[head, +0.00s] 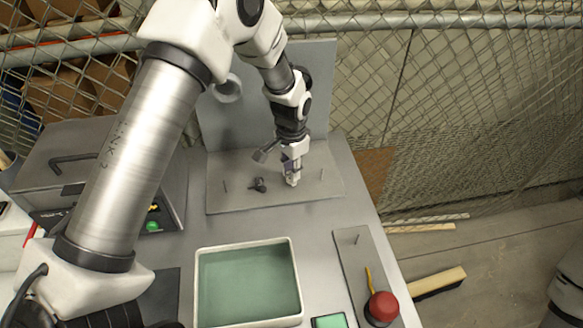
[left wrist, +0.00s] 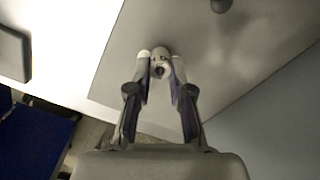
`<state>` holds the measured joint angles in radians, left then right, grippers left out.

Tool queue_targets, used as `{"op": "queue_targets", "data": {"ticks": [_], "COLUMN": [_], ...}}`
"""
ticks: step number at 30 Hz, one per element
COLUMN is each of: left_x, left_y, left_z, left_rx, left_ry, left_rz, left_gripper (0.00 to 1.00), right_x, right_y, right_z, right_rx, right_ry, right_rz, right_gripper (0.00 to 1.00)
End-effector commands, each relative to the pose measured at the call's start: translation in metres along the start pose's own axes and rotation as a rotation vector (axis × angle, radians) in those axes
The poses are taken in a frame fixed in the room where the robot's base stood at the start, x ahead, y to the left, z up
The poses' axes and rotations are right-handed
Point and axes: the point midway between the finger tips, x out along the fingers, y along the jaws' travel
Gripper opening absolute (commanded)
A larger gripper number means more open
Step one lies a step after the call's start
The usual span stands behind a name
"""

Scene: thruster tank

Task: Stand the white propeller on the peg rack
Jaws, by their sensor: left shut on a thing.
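The white propeller (left wrist: 160,62) is between the fingertips of my left gripper (left wrist: 160,72) in the left wrist view. In the head view my left gripper (head: 291,177) points down, shut on the propeller (head: 292,182), low over a grey plate with thin upright pegs (head: 240,203), which looks like the peg rack. One bare peg (head: 224,186) stands at the left and another (head: 322,175) at the right. A dark propeller-like piece (head: 259,185) sits between them. I cannot tell whether the white propeller touches the plate or a peg. My right gripper is not in view.
An upright grey panel (head: 240,115) stands behind the plate. A green-lined tray (head: 299,285) is in front. A narrow plate with one peg (head: 355,255) and a red button (head: 382,306) are at the right. A grey box (head: 100,150) stands left.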

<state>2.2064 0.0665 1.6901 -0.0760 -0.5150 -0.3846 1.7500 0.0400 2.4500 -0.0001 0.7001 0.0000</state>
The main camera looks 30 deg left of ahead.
Motion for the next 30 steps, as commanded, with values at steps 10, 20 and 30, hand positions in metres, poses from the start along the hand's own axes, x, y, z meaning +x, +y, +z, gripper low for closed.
{"op": "queue_targets", "data": {"ticks": [10,20,30], "left_x": [0.0069,0.008,0.0079], "left_y": [0.0001,0.0001,0.0], "left_z": [0.0002,0.0001,0.0001], "left_rx": [0.0,0.0,0.0], "left_ry": [-0.001,0.0,0.0], "left_rz": [0.0,0.0,0.0], "left_gripper": [0.03,0.03,0.5], "right_x": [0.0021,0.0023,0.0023], "right_y": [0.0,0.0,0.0], "right_z": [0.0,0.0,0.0], "right_rx": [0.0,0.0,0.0], "right_ry": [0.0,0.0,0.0], "right_rz": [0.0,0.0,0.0], "right_gripper": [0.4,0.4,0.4]}}
